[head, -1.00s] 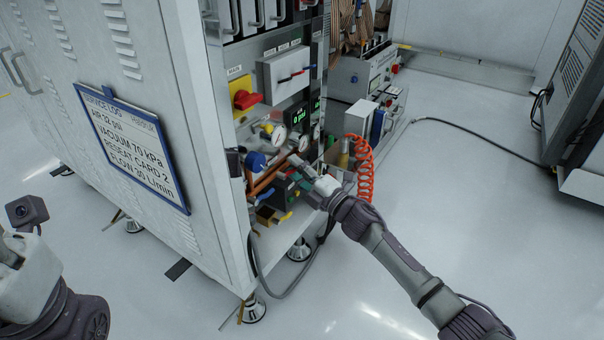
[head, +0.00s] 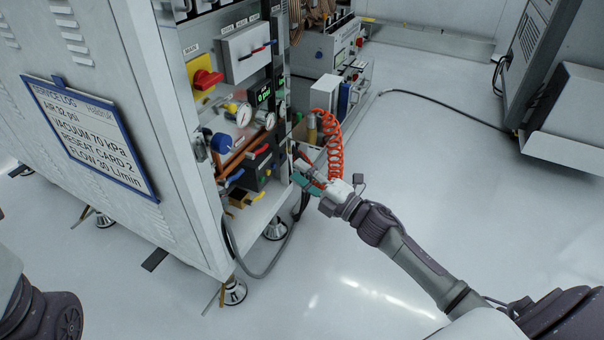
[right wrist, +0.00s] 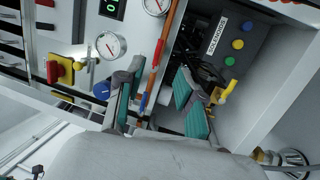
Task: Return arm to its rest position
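My right arm (head: 415,262) reaches in from the lower right in the head view. Its gripper (head: 306,178) is beside the open front of the test cabinet, left of and below the orange coiled hose. In the right wrist view the gripper (right wrist: 158,98) has its teal-padded fingers apart, with nothing held between them. A copper pipe with a blue lever (right wrist: 144,101) shows behind the gap. Part of my left arm shows at the lower left of the head view; its gripper is out of view.
The cabinet panel has gauges (head: 244,115), a red switch (head: 207,80), a blue knob (head: 221,143) and colored levers. The orange coiled hose (head: 334,150) hangs close to the right gripper. A black cable (head: 450,108) crosses the floor. Open floor (head: 440,180) lies to the right.

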